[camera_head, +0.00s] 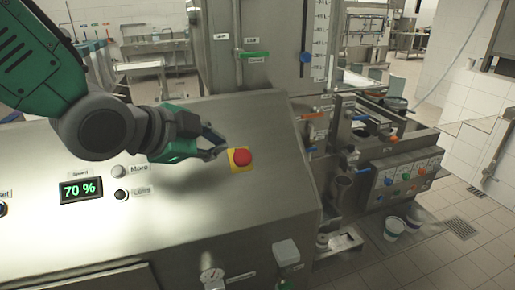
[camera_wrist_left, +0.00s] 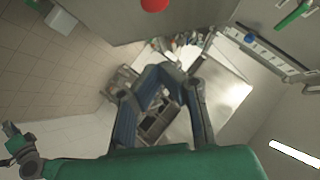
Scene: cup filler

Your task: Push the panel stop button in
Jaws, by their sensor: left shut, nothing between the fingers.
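The red stop button (camera_head: 243,157) sits on a yellow square plate (camera_head: 239,168) on the sloped metal panel (camera_head: 200,210). My left gripper (camera_head: 223,151) reaches in from the left, its fingertips just left of the button and close to the plate's edge. I cannot tell whether they touch it. The gripper is shut and empty. In the left wrist view, the fingers (camera_wrist_left: 165,72) point away from the camera, and the red button (camera_wrist_left: 154,4) shows at the top edge, partly cut off. My right gripper is not in view.
A speed display (camera_head: 81,189) reading 70 % and two small round buttons, the upper one (camera_head: 118,171) labelled More, lie left on the panel. The filling machine with a blue-and-red control box (camera_head: 403,182) stands right. Cups (camera_head: 394,228) stand on the right. The panel below the button is clear.

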